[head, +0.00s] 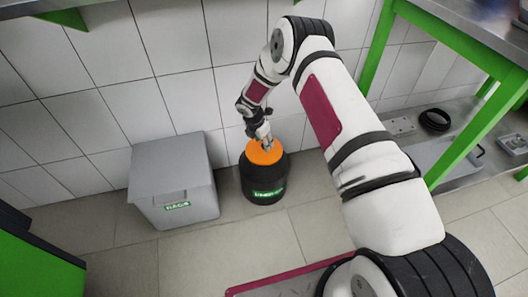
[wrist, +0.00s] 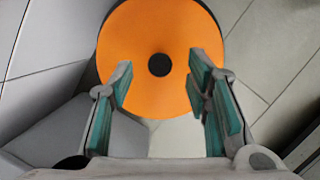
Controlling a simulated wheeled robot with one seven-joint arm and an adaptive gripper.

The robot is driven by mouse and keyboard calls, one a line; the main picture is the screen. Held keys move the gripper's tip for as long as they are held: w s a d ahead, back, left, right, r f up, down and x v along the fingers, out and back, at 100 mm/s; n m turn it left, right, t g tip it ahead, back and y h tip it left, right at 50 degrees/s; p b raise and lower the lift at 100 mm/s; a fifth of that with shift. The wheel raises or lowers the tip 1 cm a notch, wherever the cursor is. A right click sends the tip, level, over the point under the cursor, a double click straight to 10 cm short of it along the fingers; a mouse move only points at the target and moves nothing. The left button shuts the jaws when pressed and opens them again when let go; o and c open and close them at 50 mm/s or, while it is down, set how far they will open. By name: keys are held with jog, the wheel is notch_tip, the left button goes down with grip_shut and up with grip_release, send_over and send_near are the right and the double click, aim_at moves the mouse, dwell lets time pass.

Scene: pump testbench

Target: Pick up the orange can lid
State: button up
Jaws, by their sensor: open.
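The orange can lid (head: 265,152) sits on top of a black can (head: 262,182) on the floor by the tiled wall. In the wrist view the lid (wrist: 150,35) fills the upper middle, with a dark round knob or hole (wrist: 160,65) at its centre. My gripper (head: 266,144) is over the lid, its fingers pointing down at it. In the wrist view my gripper (wrist: 160,75) is open, with teal finger pads on either side of the dark centre. Nothing is between the pads that I can see held. Whether the fingertips touch the lid I cannot tell.
A grey lidded bin (head: 175,180) stands close to the left of the can. A green-framed bench (head: 460,110) with parts on its lower shelf is at the right. The tiled wall (head: 170,60) is right behind. Floor (head: 245,240) in front of the can is clear.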

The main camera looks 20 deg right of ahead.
jog(key=shift+b+x, duration=0.3)
jog(key=shift+x, duration=0.8)
grip_shut()
jog(key=shift+r, duration=0.1)
